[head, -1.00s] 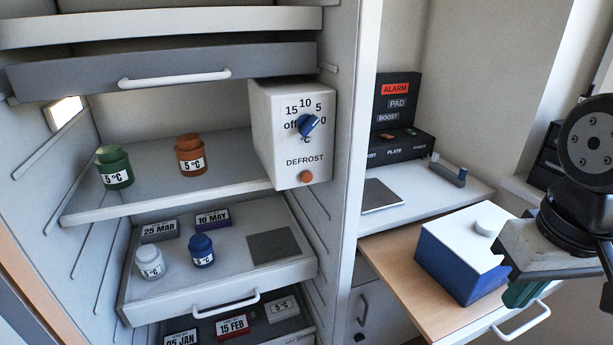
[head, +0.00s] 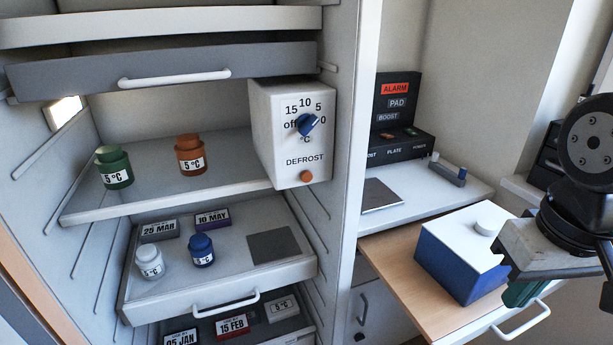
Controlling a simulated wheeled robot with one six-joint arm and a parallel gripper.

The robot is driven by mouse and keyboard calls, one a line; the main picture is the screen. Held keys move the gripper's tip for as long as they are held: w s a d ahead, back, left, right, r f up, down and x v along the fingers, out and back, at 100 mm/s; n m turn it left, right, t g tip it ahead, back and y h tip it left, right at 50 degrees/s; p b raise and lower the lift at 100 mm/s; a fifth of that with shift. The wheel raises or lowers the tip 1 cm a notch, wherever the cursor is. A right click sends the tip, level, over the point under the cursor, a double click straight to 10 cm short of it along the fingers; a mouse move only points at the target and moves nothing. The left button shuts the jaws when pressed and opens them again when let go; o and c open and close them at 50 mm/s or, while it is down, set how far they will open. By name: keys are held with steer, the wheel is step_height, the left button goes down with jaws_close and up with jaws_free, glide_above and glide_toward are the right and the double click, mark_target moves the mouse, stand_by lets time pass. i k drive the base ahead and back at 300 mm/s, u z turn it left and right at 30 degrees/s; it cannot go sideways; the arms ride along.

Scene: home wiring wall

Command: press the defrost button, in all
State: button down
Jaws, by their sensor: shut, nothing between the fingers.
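The defrost button (head: 306,177) is a small round orange-brown knob low on the front of a white control box (head: 267,140), under the word DEFROST. My gripper (head: 520,292) is at the right edge, beside the blue and white box and well away from the button. Only part of its green fingers shows below its grey body. Nothing is seen held in it.
A green jar (head: 114,167) and an orange jar (head: 191,155) stand on the shelf left of the control box. A blue box with white lid (head: 463,252) stands on the wooden pull-out board (head: 397,286). A cabinet wall (head: 357,120) separates the shelves from the counter.

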mark_target(305, 175)
steer(key=u, duration=1)
steer(key=k, duration=0.5)
steer(key=u, duration=0.2)
